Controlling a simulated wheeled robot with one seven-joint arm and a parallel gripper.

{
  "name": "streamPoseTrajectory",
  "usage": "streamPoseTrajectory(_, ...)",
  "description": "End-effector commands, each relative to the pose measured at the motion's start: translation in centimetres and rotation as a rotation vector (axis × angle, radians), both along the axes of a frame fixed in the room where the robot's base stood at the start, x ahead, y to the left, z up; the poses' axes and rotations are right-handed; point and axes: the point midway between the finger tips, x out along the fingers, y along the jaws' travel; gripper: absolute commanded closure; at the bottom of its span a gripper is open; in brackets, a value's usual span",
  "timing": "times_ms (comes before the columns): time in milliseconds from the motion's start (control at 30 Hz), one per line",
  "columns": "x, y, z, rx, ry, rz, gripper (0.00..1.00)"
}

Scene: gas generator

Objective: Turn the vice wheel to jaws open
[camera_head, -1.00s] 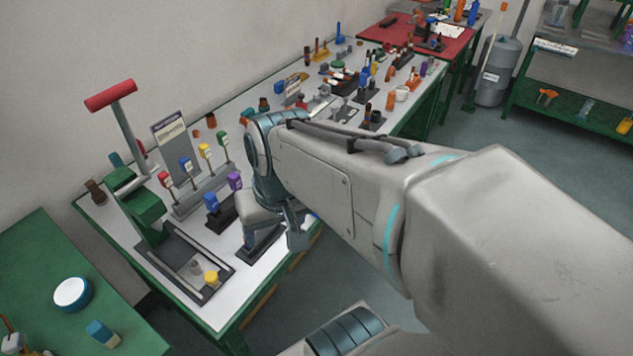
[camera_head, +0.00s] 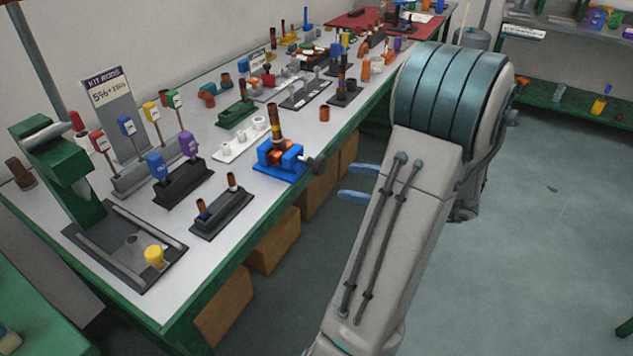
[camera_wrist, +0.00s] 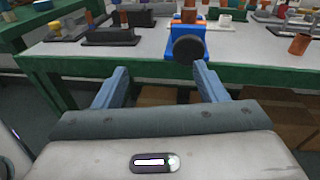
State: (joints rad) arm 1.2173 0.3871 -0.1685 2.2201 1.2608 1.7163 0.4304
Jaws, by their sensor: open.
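The blue vice (camera_head: 283,164) stands near the front edge of the white-topped bench, with an upright copper-brown tube (camera_head: 274,122) at its jaws. Its dark round wheel (camera_head: 318,163) faces the aisle. In the wrist view the wheel (camera_wrist: 188,49) lies ahead, a little right of centre, with the blue vice body (camera_wrist: 170,37) behind it. My gripper (camera_head: 346,181) is open and empty, off the bench's front edge, its fingers pointing toward the bench. In the wrist view my gripper (camera_wrist: 161,68) has its fingers wide apart. The wheel appears beyond the fingertips, not between them.
A black block with tubes (camera_head: 221,207), a white rack (camera_head: 240,142) and a green press (camera_head: 62,170) stand left of the vice. A copper cup (camera_head: 324,113) stands behind and right of the wheel. Cardboard boxes (camera_head: 273,240) sit under the bench.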

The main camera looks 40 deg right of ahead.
Motion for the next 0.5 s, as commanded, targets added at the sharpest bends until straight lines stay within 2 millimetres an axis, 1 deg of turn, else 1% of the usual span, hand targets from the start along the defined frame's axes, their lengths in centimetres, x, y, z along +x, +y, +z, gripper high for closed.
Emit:
streamPoseTrajectory(33,-0.8,-1.6,-1.4,0.036,-0.016,-0.056,0.34)
streamPoseTrajectory(100,-1.5,-3.0,-1.8,0.067,-0.036,-0.106,0.34)
streamPoseTrajectory(200,-1.9,-3.9,-2.0,0.091,-0.052,-0.143,0.34)
streamPoseTrajectory(267,-1.7,-4.0,-2.0,0.095,-0.056,-0.15,0.34)
streamPoseTrajectory(367,-0.7,-3.5,-1.9,0.096,-0.056,-0.149,0.34)
streamPoseTrajectory(467,1.0,-2.8,-1.9,0.096,-0.055,-0.147,0.34)
streamPoseTrajectory(500,1.8,-2.4,-1.9,0.096,-0.056,-0.146,0.34)
